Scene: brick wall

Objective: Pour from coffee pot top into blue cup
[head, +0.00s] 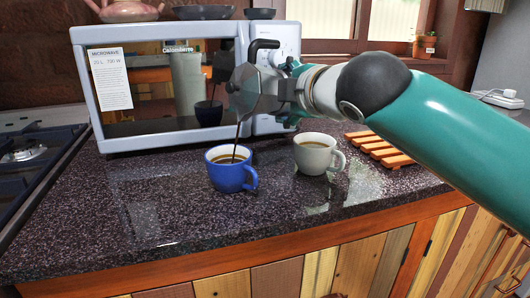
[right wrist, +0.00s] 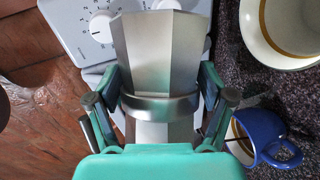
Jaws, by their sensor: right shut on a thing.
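My right gripper (head: 283,88) is shut on the silver faceted coffee pot top (head: 246,86), which has a black handle and is held tilted above the counter in the head view. In the right wrist view, the fingers of my right gripper (right wrist: 158,95) clasp the pot top (right wrist: 160,50) from both sides. A thin dark stream runs from the pot down into the blue cup (head: 228,178). The blue cup stands upright on the counter, with brown liquid inside. It also shows in the right wrist view (right wrist: 266,135), partly hidden by the gripper. My left gripper is not in view.
A white cup (head: 313,157) with brown liquid stands right of the blue cup. A microwave (head: 150,128) is behind, close to the pot. A wooden slatted trivet (head: 383,150) lies at the right, a stove (head: 25,158) at the left. The counter (head: 110,215) is clear at front left.

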